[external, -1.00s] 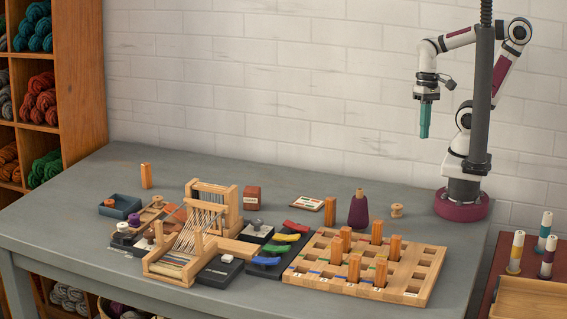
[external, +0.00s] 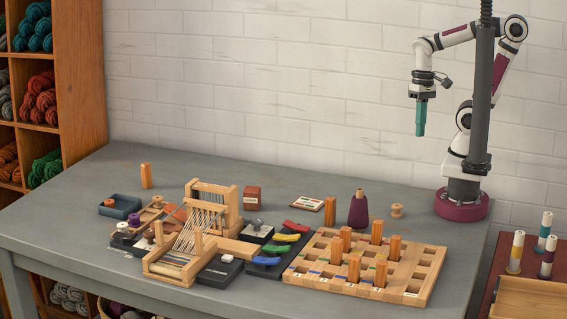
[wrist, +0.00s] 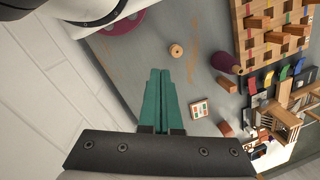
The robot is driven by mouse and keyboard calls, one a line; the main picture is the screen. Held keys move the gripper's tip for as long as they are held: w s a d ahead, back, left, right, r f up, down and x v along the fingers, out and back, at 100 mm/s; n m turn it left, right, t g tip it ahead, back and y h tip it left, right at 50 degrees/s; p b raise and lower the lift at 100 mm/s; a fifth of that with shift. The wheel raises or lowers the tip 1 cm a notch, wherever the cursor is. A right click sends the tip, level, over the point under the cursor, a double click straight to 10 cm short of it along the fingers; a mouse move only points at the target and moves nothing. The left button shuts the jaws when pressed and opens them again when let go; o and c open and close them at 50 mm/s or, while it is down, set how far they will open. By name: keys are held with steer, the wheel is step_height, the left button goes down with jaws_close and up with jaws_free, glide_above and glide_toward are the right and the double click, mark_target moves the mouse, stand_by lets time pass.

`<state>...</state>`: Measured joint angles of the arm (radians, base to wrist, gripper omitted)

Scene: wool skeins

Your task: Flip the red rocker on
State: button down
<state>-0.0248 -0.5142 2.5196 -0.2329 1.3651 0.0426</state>
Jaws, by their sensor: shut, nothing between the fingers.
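The red rocker (external: 298,227) is the farthest in a row of coloured rockers on a dark base, between the small loom and the wooden peg board. Yellow (external: 286,238), green (external: 275,249) and blue (external: 265,261) rockers lie nearer the front. Which way the red rocker is tipped is too small to tell. My gripper (external: 420,134) hangs high above the back right of the table, far to the right of the rockers. Its teal fingers are shut and empty, and they also show in the wrist view (wrist: 160,73).
The peg board (external: 432,262) with upright orange blocks stands right of the rockers. A purple cone (external: 358,210), an orange block (external: 330,212) and a wooden spool (external: 397,210) stand behind it. The loom (external: 215,205) is on the left. The table's back right is mostly clear.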

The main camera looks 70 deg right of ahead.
steer(key=w+a+r+n+h, duration=0.15)
steer(key=w+a, duration=0.25)
steer(key=w, duration=0.6)
steer(key=n+t, duration=0.4)
glide_above(288, 222)
steer(key=s, duration=0.6)
step_height(288, 222, down, 6)
steer(key=f, duration=0.1)
steer(key=shift+w+a+r, duration=0.15)
steer(key=shift+w+r, duration=0.1)
steer(key=x, duration=1.3)
steer(key=shift+s+f, duration=0.1)
steer(key=shift+f, duration=0.4)
steer(key=shift+w, duration=0.25)
